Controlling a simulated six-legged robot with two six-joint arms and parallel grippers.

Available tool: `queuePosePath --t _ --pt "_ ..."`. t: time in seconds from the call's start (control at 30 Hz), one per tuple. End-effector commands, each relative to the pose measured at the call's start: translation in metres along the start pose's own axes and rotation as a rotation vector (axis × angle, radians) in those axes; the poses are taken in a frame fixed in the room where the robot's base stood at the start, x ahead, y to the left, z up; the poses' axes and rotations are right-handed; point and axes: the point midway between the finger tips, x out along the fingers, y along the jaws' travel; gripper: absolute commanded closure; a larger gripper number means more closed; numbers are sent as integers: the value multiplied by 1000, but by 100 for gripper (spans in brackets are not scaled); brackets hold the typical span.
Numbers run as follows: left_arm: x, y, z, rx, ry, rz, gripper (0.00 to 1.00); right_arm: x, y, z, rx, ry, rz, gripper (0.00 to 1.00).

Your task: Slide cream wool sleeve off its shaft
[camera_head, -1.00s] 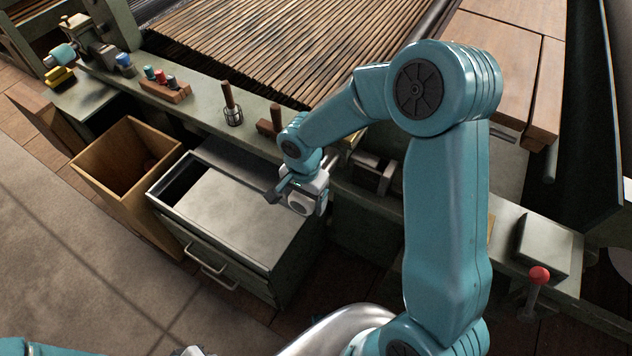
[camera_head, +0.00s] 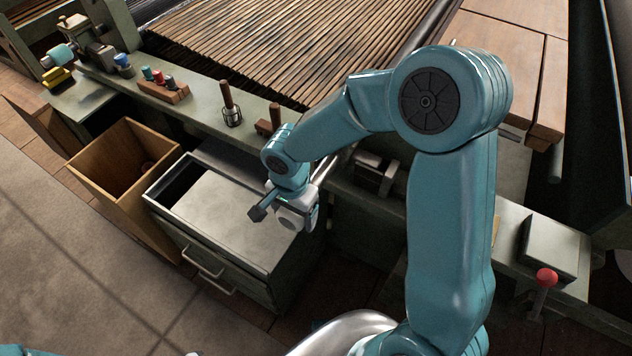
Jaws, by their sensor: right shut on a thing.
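My right gripper (camera_head: 286,208) hangs over the right side of the grey drawer cabinet, its dark finger pointing left. It is shut on a pale, rounded piece, which looks like the cream wool sleeve (camera_head: 296,215); the jaws and wrist cover much of it. A light, bar-like shaft (camera_head: 327,167) shows just behind the wrist, along the bench edge. My forearm hides part of it, and I cannot tell whether the sleeve is still around it. Only a bit of my left arm shows at the bottom left; its gripper is out of view.
The grey drawer cabinet (camera_head: 216,205) has an open slot at its left. A wooden bin (camera_head: 100,175) stands beside it. The bench carries a wooden-handled tool (camera_head: 230,105) and a rack of coloured pegs (camera_head: 163,92). A red-knobbed lever (camera_head: 546,278) stands at right. Slatted lattice lies behind.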

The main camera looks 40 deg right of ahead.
Motion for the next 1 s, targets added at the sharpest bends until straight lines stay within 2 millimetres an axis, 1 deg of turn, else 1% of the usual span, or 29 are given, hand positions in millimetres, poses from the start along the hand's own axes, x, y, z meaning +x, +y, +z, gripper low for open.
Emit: queuePosePath --t 0.4,0.8,1.0 --pt "10 -3 0 0 0 0 100 1 0 18 -1 -1 0 41" --pt "10 -4 0 0 0 0 100 0 0 21 1 0 0 41" --pt "9 -3 0 0 0 0 100 -9 0 31 -2 1 -3 41"
